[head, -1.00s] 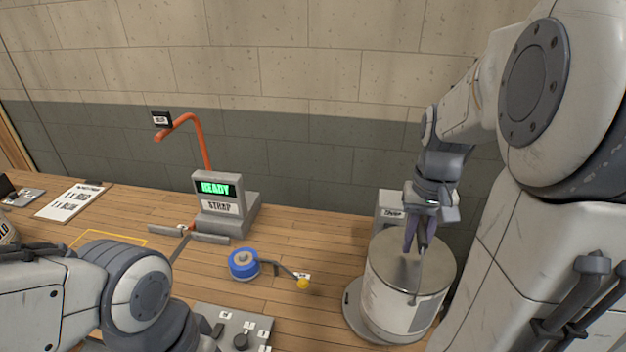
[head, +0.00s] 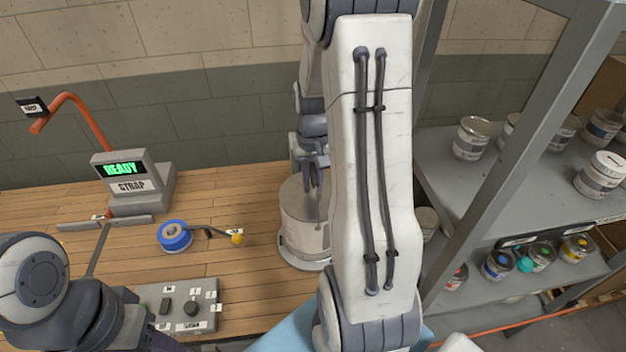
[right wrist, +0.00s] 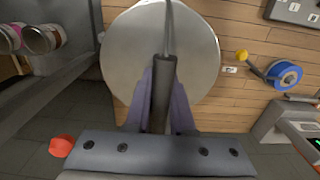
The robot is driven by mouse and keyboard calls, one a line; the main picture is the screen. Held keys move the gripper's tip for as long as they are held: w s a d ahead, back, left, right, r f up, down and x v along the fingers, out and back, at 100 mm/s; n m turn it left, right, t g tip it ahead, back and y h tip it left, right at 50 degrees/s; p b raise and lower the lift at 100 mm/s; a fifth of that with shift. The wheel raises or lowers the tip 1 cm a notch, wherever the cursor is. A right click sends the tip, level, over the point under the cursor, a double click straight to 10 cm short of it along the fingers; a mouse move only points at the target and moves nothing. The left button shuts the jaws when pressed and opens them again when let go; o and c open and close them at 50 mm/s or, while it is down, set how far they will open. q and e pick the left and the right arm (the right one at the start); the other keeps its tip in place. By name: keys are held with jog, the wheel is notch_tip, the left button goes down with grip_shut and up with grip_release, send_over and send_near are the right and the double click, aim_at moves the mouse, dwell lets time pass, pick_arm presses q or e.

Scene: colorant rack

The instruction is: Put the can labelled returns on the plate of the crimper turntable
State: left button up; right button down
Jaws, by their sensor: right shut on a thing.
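A large pale can (head: 302,222) with a metal lid stands upright on a round grey plate (head: 300,263) at the back of the bench; the text on its label cannot be read. My right gripper (head: 316,188) is over the lid, shut on the dark grip of the can's wire handle. The right wrist view shows this grip (right wrist: 163,95) between the fingers, with the round lid (right wrist: 190,50) behind it. My own right arm hides the can's right side. My left arm shows at the lower left, but its gripper is out of view.
A shelf rack (head: 470,215) with several small cans stands on the right.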

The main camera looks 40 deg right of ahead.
jog(key=shift+f, duration=0.15)
jog(key=c, duration=0.8)
grip_release()
jog(key=shift+o, duration=0.2)
